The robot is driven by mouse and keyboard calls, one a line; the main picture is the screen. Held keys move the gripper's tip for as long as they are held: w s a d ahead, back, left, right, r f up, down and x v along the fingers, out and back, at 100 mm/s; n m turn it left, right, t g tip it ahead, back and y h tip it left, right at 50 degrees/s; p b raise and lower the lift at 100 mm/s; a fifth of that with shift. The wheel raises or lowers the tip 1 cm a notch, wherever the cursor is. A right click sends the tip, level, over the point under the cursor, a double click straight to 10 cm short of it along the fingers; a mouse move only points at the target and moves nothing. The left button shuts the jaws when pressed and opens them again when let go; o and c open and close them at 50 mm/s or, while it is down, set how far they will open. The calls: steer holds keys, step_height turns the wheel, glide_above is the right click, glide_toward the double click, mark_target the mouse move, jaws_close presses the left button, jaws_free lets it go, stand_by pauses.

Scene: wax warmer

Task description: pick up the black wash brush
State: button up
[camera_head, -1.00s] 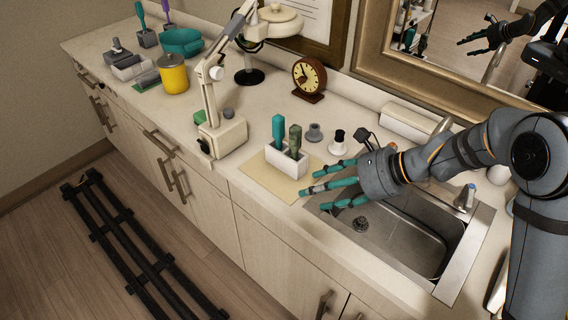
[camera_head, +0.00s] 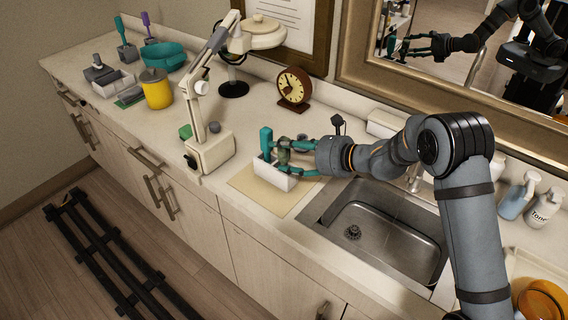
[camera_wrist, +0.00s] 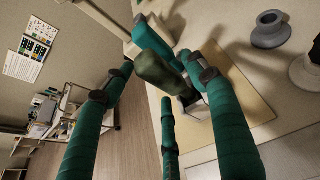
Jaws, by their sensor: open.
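A white holder (camera_head: 274,178) on a beige mat (camera_head: 244,181) carries two upright handles. One is teal (camera_head: 266,141); the other is dark olive, almost black (camera_head: 283,156), and is the darkest brush-like thing there. My gripper (camera_head: 281,158) is open, with its teal fingers around the dark handle. In the wrist view the dark handle (camera_wrist: 158,72) stands between the spread fingers (camera_wrist: 155,85), with the teal handle (camera_wrist: 150,38) just beyond it. I cannot tell whether any finger touches it. The fingers partly hide the holder.
A grey spool-like piece (camera_head: 301,139) stands behind the holder. The sink (camera_head: 385,230) is at right. A white lamp base (camera_head: 211,152) stands left of the mat, and a clock (camera_head: 294,88) is behind. A whitish piece (camera_wrist: 306,70) shows at the wrist view's right edge.

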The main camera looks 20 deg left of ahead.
steer(key=shift+x, duration=0.9)
steer(key=shift+s, duration=0.1)
jaws_close()
